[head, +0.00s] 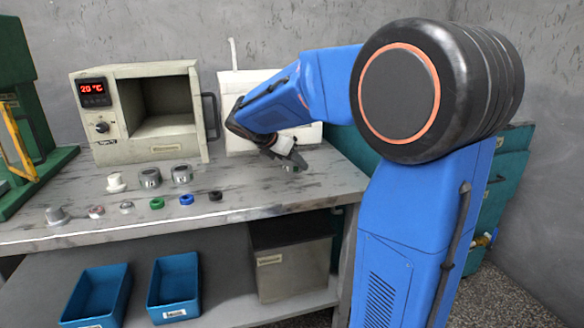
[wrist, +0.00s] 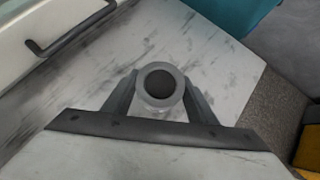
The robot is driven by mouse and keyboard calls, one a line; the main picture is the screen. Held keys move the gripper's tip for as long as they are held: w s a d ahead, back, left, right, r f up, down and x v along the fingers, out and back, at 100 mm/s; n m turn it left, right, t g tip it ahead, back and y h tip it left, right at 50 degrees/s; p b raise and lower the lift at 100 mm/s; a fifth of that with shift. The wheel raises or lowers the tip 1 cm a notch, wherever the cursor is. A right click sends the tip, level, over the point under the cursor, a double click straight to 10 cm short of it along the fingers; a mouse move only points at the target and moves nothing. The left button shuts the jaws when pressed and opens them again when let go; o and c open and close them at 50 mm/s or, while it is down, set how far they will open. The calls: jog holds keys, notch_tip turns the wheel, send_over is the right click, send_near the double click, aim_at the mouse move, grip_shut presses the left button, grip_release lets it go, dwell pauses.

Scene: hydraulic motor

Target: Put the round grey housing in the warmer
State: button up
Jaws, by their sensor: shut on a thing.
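The warmer (head: 150,151) is a cream box with a red 20 °C display at the back left of the bench; its front is open and its cavity looks empty. My gripper (head: 292,165) is over the right part of the bench, right of the warmer. In the wrist view my gripper (wrist: 159,100) is shut on the round grey housing (wrist: 146,99), a grey ring with a dark round centre, one finger on each side. In the head view the housing (head: 294,168) is small and partly hidden by the gripper. Its height above the bench is unclear.
Two grey cylinders (head: 150,178) and a cream part (head: 115,182) stand before the warmer. Several small rings and a grey cone-shaped part (head: 56,215) line the front. A dark handle (wrist: 70,32) on a pale panel shows in the wrist view. The bench's right end (head: 335,180) is mostly clear.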

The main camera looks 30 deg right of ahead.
jog(key=shift+f, duration=0.95)
jog(key=shift+f, duration=0.1)
jog(key=o, duration=1.5)
jog(key=shift+f, duration=0.1)
jog(key=shift+c, duration=0.2)
jog(key=shift+r, duration=0.2)
jog(key=v, duration=1.2)
